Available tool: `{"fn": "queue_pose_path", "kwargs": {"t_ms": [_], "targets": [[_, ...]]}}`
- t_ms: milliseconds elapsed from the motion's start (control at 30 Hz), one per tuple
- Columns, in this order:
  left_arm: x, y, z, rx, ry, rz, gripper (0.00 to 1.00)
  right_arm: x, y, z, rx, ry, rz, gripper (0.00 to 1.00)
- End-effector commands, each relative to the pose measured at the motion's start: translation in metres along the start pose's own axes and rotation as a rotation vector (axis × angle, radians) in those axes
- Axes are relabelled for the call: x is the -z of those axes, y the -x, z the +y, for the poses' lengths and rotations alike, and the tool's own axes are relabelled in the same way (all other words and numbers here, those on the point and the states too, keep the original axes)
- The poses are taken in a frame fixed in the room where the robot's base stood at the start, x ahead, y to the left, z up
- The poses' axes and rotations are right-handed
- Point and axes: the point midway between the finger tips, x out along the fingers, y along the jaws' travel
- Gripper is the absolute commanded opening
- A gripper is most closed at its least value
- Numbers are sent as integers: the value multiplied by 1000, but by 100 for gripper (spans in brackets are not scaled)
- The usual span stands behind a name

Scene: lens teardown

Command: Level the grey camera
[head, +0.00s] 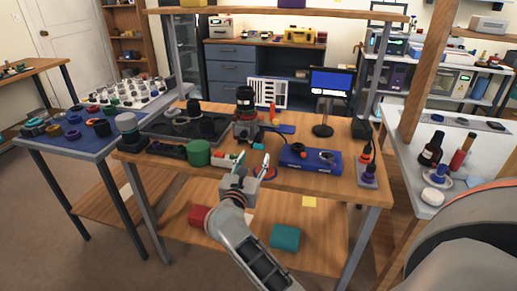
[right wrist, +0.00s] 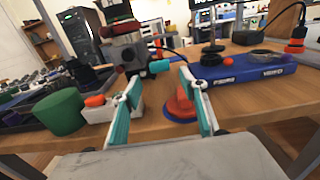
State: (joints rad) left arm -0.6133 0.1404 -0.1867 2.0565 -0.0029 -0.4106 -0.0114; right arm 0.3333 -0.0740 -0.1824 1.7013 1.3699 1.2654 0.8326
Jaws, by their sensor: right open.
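The grey camera (head: 244,131) stands on the wooden workbench in the head view, with a dark lens (head: 245,98) on top of it. In the right wrist view the grey camera body (right wrist: 130,50) is just beyond the fingertips, left of centre, with the lens cut off by the top edge. I cannot tell how far it is tilted. My right gripper (head: 243,162) is open and empty at the bench's front edge, in front of the camera and apart from it. Its two teal-padded fingers (right wrist: 158,80) point toward the bench in the wrist view. My left gripper is not in view.
A green cylinder (head: 199,153) stands left of the gripper. A blue box (head: 310,160) lies to its right. An orange-red piece on a blue base (right wrist: 181,105) sits near the right finger. A small monitor (head: 330,82) stands behind. A lower shelf holds a teal block (head: 285,236).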

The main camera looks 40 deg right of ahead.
Motion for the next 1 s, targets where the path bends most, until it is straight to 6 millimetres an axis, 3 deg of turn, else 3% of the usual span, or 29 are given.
{"fn": "queue_pose_path", "kwargs": {"t_ms": [533,933,1000], "targets": [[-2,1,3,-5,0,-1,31,0,-69,0,2,-2,0,43],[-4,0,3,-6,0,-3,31,0,-78,-1,2,-3,1,43],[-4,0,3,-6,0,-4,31,0,-78,-1,2,-3,1,27]]}}
